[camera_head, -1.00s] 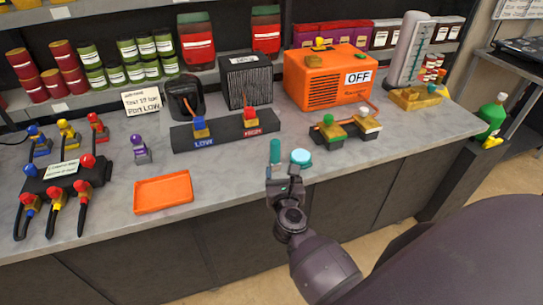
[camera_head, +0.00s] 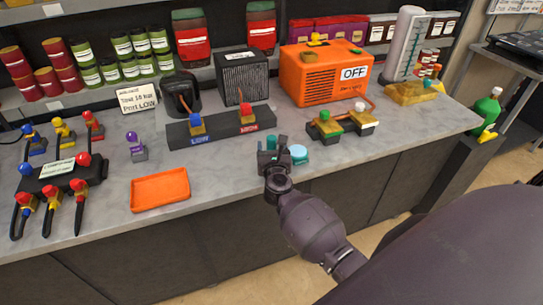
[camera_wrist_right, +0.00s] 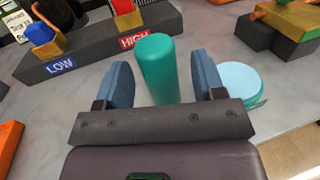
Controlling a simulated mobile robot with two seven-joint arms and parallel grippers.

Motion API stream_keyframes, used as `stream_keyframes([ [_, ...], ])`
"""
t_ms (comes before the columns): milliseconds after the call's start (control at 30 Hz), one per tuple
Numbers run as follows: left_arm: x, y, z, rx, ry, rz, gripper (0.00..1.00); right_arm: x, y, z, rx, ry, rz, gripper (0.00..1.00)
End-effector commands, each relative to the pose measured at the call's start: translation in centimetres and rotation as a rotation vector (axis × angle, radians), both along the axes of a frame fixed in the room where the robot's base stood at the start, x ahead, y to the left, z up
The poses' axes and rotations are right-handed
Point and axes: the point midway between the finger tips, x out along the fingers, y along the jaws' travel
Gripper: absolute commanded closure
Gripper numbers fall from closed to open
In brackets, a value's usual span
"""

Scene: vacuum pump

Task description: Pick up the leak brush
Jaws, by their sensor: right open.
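A teal cylinder, which looks like the leak brush (camera_wrist_right: 157,68), stands upright on the grey counter. In the right wrist view it rises between the two blue fingers of my right gripper (camera_wrist_right: 162,82), with a gap on both sides. In the head view my right gripper (camera_head: 273,147) is at the counter's front part and hides most of the brush. The right gripper is open and holds nothing. A short teal jar with a pale blue top (camera_wrist_right: 240,82) stands just right of the right finger; it also shows in the head view (camera_head: 298,153). My left gripper is not in view.
A dark block with LOW and HIGH ports (camera_head: 220,127) lies behind the brush. Green and white valves (camera_head: 340,124) stand to the right, before an orange pump marked OFF (camera_head: 322,72). An orange tray (camera_head: 160,189) lies left. The counter between tray and gripper is clear.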

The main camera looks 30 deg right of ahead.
Motion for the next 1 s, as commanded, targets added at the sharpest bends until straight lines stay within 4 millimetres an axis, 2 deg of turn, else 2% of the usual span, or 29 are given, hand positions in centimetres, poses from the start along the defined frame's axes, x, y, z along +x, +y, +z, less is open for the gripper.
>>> stream_keyframes([
  [133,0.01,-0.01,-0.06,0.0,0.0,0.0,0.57,0.87,-0.51,0.03,-0.002,0.001,0.0,0.37],
  [367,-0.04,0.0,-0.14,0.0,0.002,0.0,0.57,0.94,-0.54,0.01,0.0,0.0,0.0,0.37],
  [733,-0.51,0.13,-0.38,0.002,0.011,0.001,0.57,0.91,-0.53,0.0,0.0,0.001,0.0,0.91],
  [1000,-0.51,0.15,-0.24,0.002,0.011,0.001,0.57,0.93,-0.51,0.29,0.0,-0.001,0.0,0.91],
])
